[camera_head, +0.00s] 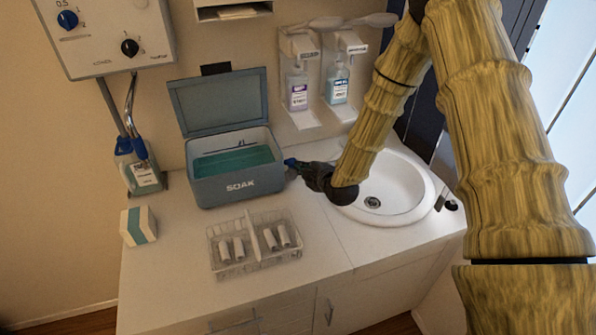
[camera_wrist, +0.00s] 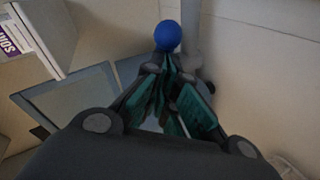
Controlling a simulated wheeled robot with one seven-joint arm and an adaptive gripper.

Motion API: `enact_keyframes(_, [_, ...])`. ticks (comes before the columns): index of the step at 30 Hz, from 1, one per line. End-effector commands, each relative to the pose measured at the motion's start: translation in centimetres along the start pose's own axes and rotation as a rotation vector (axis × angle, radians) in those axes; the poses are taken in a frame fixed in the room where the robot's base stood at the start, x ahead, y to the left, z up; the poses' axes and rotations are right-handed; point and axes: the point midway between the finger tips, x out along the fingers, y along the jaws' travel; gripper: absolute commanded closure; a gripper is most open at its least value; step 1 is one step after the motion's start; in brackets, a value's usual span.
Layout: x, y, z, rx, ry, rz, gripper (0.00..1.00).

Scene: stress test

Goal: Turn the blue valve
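A round blue knob (camera_wrist: 167,36), which looks like the valve's handle, sits just past my fingertips in the wrist view, in front of a grey upright pipe (camera_wrist: 193,35). My gripper (camera_wrist: 172,72) has teal finger pads, and its tips come close together right at the knob. I cannot tell whether anything is between them. In the head view my gripper (camera_head: 300,166) is at the right side of the SOAK box, and a small blue part (camera_head: 290,162) shows at its tip. Another blue knob (camera_head: 67,19) is on the wall panel, far from my gripper.
The open grey SOAK box (camera_head: 240,187) is immediately left of my gripper. The white sink (camera_head: 410,205) is to the right, below my arm. Soap dispensers (camera_head: 298,88) hang behind. A wire basket (camera_head: 222,268) and a small box (camera_head: 138,226) stand in front and left.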

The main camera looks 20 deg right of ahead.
Motion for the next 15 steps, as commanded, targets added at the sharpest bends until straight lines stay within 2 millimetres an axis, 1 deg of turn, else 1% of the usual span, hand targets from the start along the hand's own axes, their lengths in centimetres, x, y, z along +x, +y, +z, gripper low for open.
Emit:
enact_keyframes(8, [-0.02,-0.13,0.06,0.001,-0.003,-0.001,1.0])
enact_keyframes(15, [0.02,-0.48,-0.74,-0.001,-0.001,-0.001,1.0])
